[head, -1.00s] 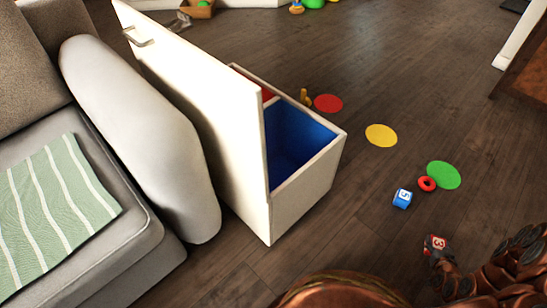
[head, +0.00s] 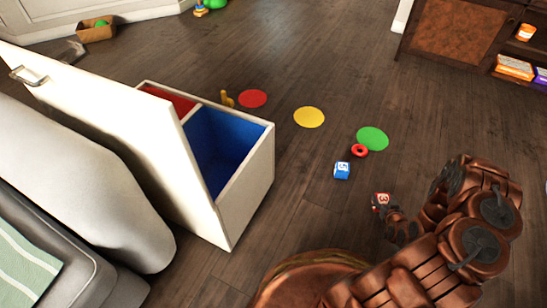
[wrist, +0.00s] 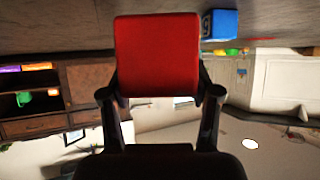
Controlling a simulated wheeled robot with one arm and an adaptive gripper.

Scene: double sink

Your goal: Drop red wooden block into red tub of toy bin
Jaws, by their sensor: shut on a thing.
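The red wooden block (head: 381,201) is in my gripper (head: 388,211), held above the floor at the lower right of the head view. In the wrist view the red block (wrist: 156,55) fills the top middle, with the two fingers of my gripper (wrist: 160,95) closed against its sides. The toy bin (head: 250,185) is a white box left of my gripper, with its white lid (head: 130,130) raised on the left side. Its red tub (head: 172,100) is the far compartment, partly hidden by the lid. The blue tub (head: 222,150) is the near compartment. My gripper is well apart from the bin.
A blue lettered block (head: 342,170) and a red ring (head: 359,150) lie on the floor between my gripper and the bin. Flat red (head: 252,99), yellow (head: 309,117) and green (head: 372,138) discs lie beyond. A yellow toy (head: 227,99) stands beside the bin. A sofa (head: 90,205) is at left.

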